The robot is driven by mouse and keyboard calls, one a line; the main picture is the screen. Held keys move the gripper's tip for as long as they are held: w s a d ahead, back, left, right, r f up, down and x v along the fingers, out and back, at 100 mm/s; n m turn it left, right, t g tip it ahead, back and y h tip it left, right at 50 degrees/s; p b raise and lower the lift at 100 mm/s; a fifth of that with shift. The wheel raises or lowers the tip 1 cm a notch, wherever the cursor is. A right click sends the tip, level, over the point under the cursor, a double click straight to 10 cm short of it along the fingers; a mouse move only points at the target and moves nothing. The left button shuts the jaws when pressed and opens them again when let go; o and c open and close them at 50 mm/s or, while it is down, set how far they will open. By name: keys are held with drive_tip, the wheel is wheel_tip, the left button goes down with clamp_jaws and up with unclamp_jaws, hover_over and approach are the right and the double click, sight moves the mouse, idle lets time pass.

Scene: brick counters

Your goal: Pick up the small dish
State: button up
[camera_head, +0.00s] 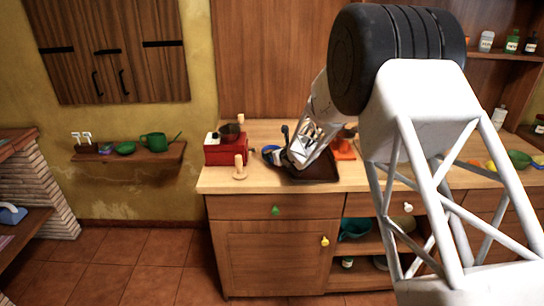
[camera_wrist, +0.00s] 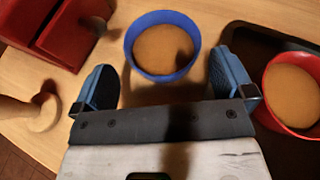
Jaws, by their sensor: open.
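A small blue dish (camera_wrist: 163,45) with a tan inside sits on the wooden counter in the wrist view. In the head view a bit of blue (camera_head: 268,150) shows beside my gripper, mostly hidden by it. My gripper (camera_wrist: 163,82) is open and empty; its two blue-padded fingers stand left and right, with the dish just ahead of and between their tips. The dish looks apart from both fingers. A similar red dish (camera_wrist: 291,92) with a tan inside sits on a dark tray (camera_wrist: 262,40) to the right. In the head view my gripper (camera_head: 285,148) is low over the counter.
A red box (camera_head: 225,154) stands left of my gripper, with a wooden knobbed tool (camera_head: 240,170) in front of it. The dark tray also shows in the head view (camera_head: 318,172). A green dish (camera_head: 125,148) and green mug (camera_head: 154,142) sit on the wall shelf.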

drive_tip(key=shift+x, duration=2.05)
drive_tip(key=shift+d+f, duration=0.1)
drive_tip(key=shift+c, duration=0.2)
drive_tip(key=c, duration=0.8)
drive_tip(key=shift+o, duration=0.2)
drive_tip(key=shift+r, duration=0.2)
drive_tip(key=shift+r, duration=0.55)
wheel_tip(320, 180, up, 2)
drive_tip(key=shift+r, duration=0.1)
drive_tip(key=s+d, duration=0.1)
drive_tip(key=s, duration=0.4)
drive_tip(key=s+r, duration=0.1)
drive_tip(key=s, duration=0.4)
drive_tip(key=s+d, duration=0.1)
drive_tip(key=s, duration=0.4)
drive_tip(key=shift+s+d+r, duration=0.2)
drive_tip(key=shift+s+d, duration=0.1)
drive_tip(key=shift+s, duration=0.05)
